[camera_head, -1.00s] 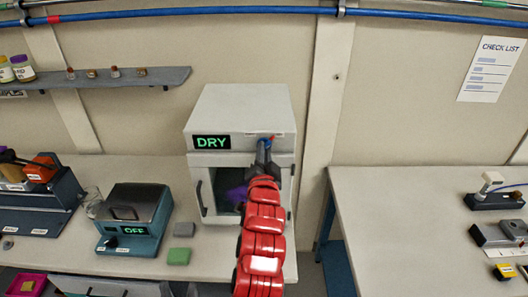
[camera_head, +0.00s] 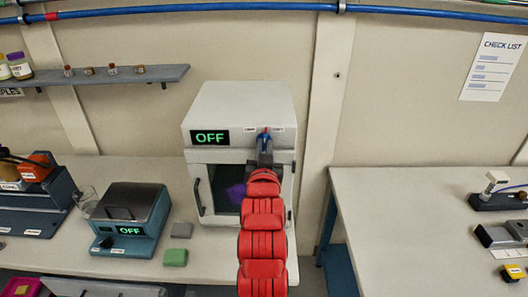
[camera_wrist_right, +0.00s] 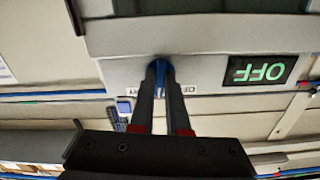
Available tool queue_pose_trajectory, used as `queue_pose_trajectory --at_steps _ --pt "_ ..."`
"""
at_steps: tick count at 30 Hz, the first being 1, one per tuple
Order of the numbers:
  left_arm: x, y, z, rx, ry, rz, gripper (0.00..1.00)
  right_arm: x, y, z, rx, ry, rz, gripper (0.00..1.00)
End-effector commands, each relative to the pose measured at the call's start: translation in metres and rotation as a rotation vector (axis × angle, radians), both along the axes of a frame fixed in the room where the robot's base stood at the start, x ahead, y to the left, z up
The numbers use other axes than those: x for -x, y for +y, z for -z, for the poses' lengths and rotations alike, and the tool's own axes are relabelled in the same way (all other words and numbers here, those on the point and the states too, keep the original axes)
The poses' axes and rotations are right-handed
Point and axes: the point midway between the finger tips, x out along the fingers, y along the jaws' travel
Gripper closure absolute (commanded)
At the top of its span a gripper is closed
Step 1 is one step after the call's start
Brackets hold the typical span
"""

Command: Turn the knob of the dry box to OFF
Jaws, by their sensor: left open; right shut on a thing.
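The dry box (camera_head: 240,103) is a white cabinet with a dark window door, standing on the bench against the wall. Its display (camera_head: 209,137) reads OFF in green, and shows upside down in the right wrist view (camera_wrist_right: 262,69). The blue knob (camera_head: 265,137) is on the upper right of its front. My right gripper (camera_head: 265,147) is at the knob, with its fingers closed around it; in the right wrist view the knob (camera_wrist_right: 161,63) sits between the fingertips. My arm hides part of the door. My left gripper is not in view.
A teal device (camera_head: 130,220) with its own OFF display stands left of the dry box. A grey block (camera_head: 181,230) and a green block (camera_head: 175,257) lie between them. A purple item (camera_head: 236,193) shows behind the door window. A second table (camera_head: 400,230) is at the right.

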Motion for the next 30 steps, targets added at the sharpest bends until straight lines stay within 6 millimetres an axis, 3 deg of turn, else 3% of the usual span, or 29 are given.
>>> queue_pose_trajectory --at_steps 12,30 --pt "0.0001 0.0 0.0124 0.0 0.0 0.0 0.5 0.0004 -0.0003 0.0003 0.398 -0.001 0.001 1.0" --pt "0.0001 0.0 0.0095 0.0 0.0 0.0 0.5 0.0001 -0.0005 -0.0009 0.852 0.0 0.001 1.0"
